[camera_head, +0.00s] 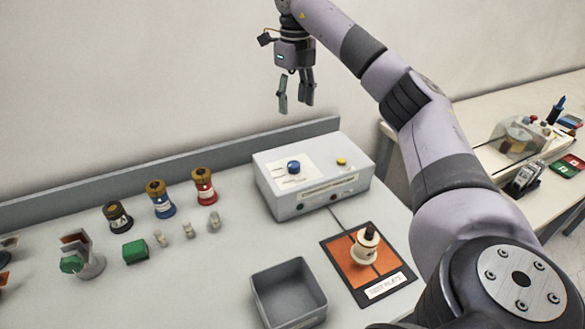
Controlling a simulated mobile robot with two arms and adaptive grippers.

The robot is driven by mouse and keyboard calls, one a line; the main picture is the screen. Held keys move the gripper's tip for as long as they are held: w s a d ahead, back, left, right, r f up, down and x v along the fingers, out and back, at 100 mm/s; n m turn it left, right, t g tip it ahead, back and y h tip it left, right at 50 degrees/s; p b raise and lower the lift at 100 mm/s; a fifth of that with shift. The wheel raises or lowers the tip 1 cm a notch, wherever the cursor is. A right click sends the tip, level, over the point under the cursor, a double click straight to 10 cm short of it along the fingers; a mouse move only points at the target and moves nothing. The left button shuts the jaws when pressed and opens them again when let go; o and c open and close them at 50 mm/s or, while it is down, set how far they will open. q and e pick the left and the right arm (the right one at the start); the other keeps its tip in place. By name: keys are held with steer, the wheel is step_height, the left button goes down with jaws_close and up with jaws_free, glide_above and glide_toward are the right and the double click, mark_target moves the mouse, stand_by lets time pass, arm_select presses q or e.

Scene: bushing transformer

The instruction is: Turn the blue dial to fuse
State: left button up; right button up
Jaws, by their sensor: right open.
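The blue dial (293,167) sits on a light panel on top of a white control box (330,190), towards the back of the table. The markings around the dial are too small to read. My right gripper (295,104) hangs above and behind the box, fingers pointing down, apart and empty. It is well clear of the dial. My left gripper is not in view.
A yellow button (341,161) is on the box. An orange test plate (345,262) bears a bushing (364,246). A grey bin (289,292) stands in front. Several coloured bushings, a green block (135,251) and small parts stand left. A second table is right.

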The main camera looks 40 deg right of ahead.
steer(key=f, duration=0.2)
steer(key=b, duration=0.3)
glide_toward(294, 164)
step_height(294, 164, down, 9)
steer(key=p, duration=0.3)
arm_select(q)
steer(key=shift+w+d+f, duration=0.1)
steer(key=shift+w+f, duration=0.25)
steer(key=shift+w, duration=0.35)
arm_select(e)
steer(key=c, duration=1.1)
steer(key=shift+c, duration=0.2)
